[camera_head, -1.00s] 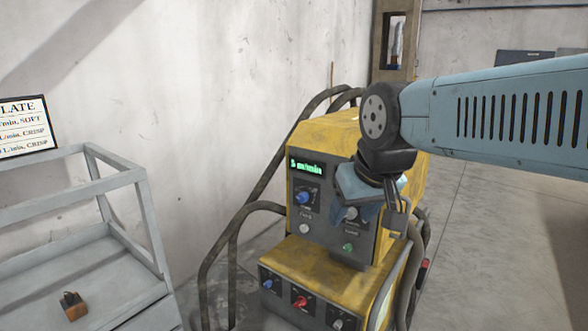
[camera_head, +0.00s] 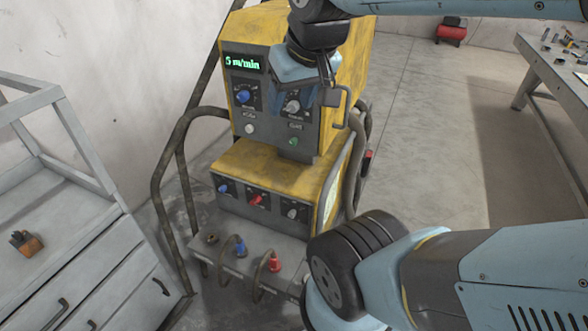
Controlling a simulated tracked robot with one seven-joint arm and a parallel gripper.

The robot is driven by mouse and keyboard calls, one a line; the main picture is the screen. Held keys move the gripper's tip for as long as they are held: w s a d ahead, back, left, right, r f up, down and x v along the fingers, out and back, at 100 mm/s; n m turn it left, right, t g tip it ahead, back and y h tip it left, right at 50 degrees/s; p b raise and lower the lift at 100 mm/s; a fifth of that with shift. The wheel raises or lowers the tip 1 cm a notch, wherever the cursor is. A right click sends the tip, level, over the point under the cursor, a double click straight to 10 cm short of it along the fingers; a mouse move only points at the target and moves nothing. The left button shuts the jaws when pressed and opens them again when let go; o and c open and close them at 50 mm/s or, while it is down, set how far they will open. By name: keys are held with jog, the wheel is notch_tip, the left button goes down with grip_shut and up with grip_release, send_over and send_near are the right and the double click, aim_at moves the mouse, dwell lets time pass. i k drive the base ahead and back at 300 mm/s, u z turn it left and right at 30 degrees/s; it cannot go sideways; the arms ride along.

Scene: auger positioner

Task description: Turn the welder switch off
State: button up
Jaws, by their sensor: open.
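The yellow welder (camera_head: 265,165) stands against the wall. Its upper panel has a lit green display (camera_head: 243,63), a blue knob (camera_head: 243,97), a pale grey knob (camera_head: 292,106), a white button (camera_head: 249,129) and a green knob (camera_head: 294,141). Its lower panel has a blue knob (camera_head: 223,188), a red knob (camera_head: 257,200) and a white knob (camera_head: 292,213). I cannot read which control is the welder switch. My gripper (camera_head: 289,95) is open at the upper panel by the pale grey knob; contact is unclear. My wrist hides part of the panel.
Cable sockets with a blue plug (camera_head: 240,248) and a red plug (camera_head: 274,262) sit low on the welder's front. Bent tube rails (camera_head: 156,190) flank it. A grey drawer cart (camera_head: 75,265) stands left. A workbench (camera_head: 552,65) is at right, with open floor between.

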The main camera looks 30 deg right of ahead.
aim_at(257, 198)
jog(key=k, duration=1)
jog(key=z, duration=0.4)
jog(key=i, duration=0.3)
jog(key=z, duration=0.45)
